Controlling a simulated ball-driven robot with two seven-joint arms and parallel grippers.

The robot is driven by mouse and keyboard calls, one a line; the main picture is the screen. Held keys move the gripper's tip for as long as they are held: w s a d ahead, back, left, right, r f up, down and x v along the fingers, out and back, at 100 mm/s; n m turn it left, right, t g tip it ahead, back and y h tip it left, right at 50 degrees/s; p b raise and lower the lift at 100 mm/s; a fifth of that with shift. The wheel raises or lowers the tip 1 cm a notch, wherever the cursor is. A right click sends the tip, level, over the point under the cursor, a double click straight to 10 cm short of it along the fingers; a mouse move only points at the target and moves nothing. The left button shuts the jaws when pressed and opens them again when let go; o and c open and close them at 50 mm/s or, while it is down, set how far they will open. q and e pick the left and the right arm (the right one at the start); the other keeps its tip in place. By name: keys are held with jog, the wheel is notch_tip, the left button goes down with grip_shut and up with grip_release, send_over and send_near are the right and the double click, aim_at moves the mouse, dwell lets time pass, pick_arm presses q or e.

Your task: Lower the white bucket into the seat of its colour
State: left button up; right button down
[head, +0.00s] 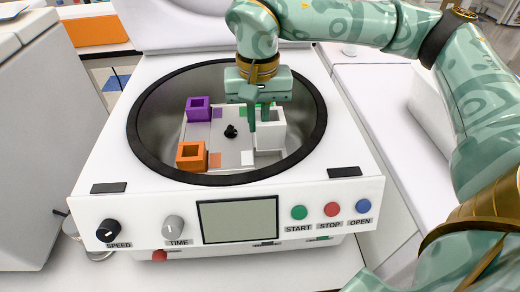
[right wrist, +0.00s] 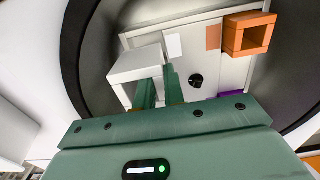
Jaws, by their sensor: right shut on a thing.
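The white bucket (head: 271,134) is at the front right corner of the square rotor plate (head: 232,158), inside the centrifuge bowl. A white colour patch (head: 248,157) lies on the plate just left of it. My right gripper (head: 261,116) reaches down from above and is shut on the bucket's wall. The right wrist view also shows the white bucket (right wrist: 135,65) between my green fingers (right wrist: 160,90), close to the white patch (right wrist: 173,45). I cannot tell whether the bucket's underside touches the plate; its seat is hidden. My left gripper is not in view.
A purple bucket (head: 198,108) and an orange bucket (head: 191,155) stand on the plate's left side. A black hub knob (head: 231,131) sits at its centre. The dark bowl rim (head: 134,125) surrounds everything. A front panel has START (head: 299,212), STOP and OPEN buttons.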

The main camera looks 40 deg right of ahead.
aim_at(258, 148)
notch_tip(258, 148, down, 6)
jog(key=shift+b, duration=1.25)
notch_tip(258, 148, down, 2)
jog(key=shift+f+b, duration=0.15)
jog(key=shift+b, duration=0.4)
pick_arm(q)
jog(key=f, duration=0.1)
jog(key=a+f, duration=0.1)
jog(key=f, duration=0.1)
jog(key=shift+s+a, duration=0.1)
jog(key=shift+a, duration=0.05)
pick_arm(e)
jog(key=shift+r, duration=0.2)
jog(key=shift+f, duration=0.15)
jog(key=c, duration=1.5)
grip_release()
